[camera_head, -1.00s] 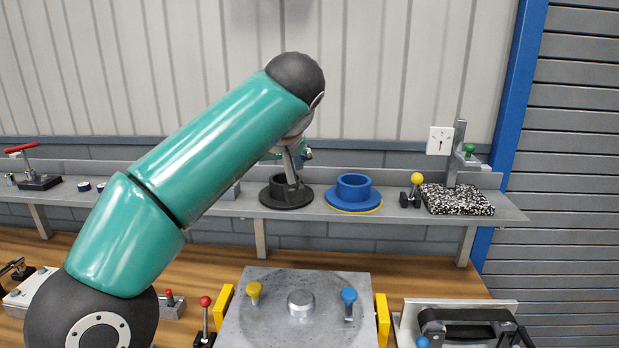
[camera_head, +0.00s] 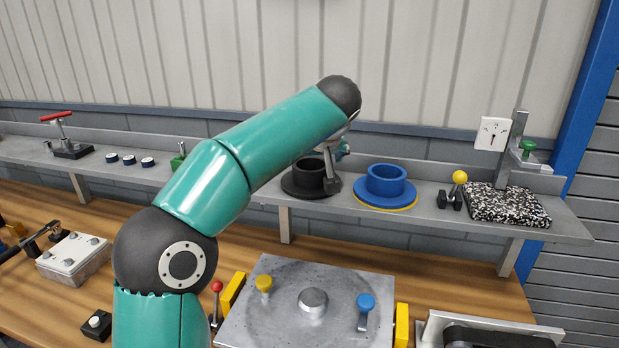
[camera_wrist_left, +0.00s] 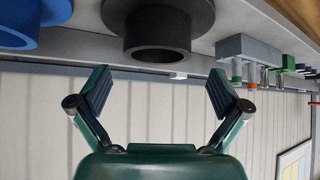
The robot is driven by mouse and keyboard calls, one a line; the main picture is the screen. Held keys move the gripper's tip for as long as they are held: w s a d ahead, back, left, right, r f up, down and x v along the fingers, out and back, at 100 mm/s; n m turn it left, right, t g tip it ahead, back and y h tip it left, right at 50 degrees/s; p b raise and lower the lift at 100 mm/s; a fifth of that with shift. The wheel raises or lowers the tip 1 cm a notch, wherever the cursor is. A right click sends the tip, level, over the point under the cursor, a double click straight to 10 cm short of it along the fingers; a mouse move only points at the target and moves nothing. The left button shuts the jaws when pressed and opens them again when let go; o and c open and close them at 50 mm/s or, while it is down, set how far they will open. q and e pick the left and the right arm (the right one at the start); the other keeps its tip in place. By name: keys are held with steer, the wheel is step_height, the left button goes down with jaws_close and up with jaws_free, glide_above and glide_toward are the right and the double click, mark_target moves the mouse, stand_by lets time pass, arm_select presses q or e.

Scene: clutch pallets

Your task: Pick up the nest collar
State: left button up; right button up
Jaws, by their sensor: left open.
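A black flanged collar (camera_head: 300,184) and a blue flanged collar (camera_head: 385,190) stand on the grey shelf. The frames do not show which one is called the nest collar. In the head view my left gripper (camera_head: 334,180) is at the black collar's right side, partly hidden by my arm. In the left wrist view my left gripper (camera_wrist_left: 158,84) is open and empty. The black collar (camera_wrist_left: 158,38) lies ahead between its fingers, with a gap before it. The blue collar (camera_wrist_left: 22,20) is at the upper left there. My right gripper is out of view.
The shelf (camera_head: 250,190) also holds a yellow-knobbed piece (camera_head: 456,186), a speckled pad (camera_head: 507,208) and a gauge stand. A grey plate (camera_head: 285,335) with knobs lies on the bench below. The wall (camera_head: 420,70) closes off the back.

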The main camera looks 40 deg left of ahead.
mark_target(310, 168)
arm_select(q)
steer(key=shift+w+a+f, duration=0.2)
steer(key=shift+a+f, duration=0.15)
steer(key=shift+f, duration=0.1)
steer(key=shift+d+p+x, duration=0.25)
steer(key=shift+p+x, duration=0.5)
steer(key=shift+x, duration=1.95)
steer(key=shift+f, duration=0.15)
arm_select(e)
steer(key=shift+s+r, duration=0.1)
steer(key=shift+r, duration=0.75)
arm_select(q)
steer(key=shift+d, duration=0.1)
steer(key=shift+c, duration=0.3)
steer(key=c, duration=1.1)
steer(key=shift+c, duration=0.2)
